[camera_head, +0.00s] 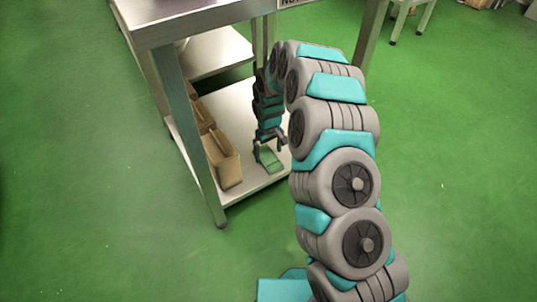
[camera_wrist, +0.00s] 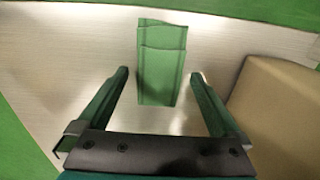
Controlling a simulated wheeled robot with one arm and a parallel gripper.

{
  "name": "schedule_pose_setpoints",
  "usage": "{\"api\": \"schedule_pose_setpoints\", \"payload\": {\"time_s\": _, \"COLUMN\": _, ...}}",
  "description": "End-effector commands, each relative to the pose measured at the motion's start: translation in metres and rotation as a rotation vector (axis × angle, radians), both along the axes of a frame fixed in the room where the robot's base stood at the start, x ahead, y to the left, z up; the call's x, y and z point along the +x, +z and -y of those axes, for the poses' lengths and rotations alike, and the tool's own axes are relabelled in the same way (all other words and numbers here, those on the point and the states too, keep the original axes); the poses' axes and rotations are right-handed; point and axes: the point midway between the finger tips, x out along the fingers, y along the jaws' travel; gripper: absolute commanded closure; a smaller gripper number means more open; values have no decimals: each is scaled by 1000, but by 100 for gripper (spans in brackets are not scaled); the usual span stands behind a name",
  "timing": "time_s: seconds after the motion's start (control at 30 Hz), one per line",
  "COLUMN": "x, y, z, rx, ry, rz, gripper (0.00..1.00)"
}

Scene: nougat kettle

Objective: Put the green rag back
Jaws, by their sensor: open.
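The green rag (camera_wrist: 161,68) lies folded and flat on the metal lower shelf (camera_wrist: 70,50) of a steel table. It also shows in the head view (camera_head: 268,159), small, on the shelf near its right edge. My gripper (camera_wrist: 157,75) is open, with one finger on each side of the rag's near part in the wrist view. Nothing is held. In the head view my gripper (camera_head: 270,138) reaches down under the tabletop, just above the rag. I cannot tell how high the fingertips are over the shelf.
A brown box (camera_wrist: 285,110) stands close to the right finger in the wrist view. In the head view several brown boxes (camera_head: 222,160) line the shelf's left side. A middle shelf (camera_head: 215,52), the tabletop (camera_head: 185,12) and a table leg (camera_head: 190,135) bound the space. Green floor lies around.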

Motion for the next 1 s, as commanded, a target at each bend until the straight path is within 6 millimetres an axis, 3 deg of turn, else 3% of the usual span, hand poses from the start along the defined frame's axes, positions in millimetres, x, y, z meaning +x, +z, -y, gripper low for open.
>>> {"api": "schedule_pose_setpoints", "payload": {"time_s": 0.43, "x": 1, "y": 89, "z": 0, "rx": 0, "ry": 0, "rz": 4, "gripper": 0}}
{"api": "schedule_pose_setpoints", "payload": {"time_s": 1.0, "x": -4, "y": 106, "z": 2, "rx": 3, "ry": -5, "rz": -3, "gripper": 0}}
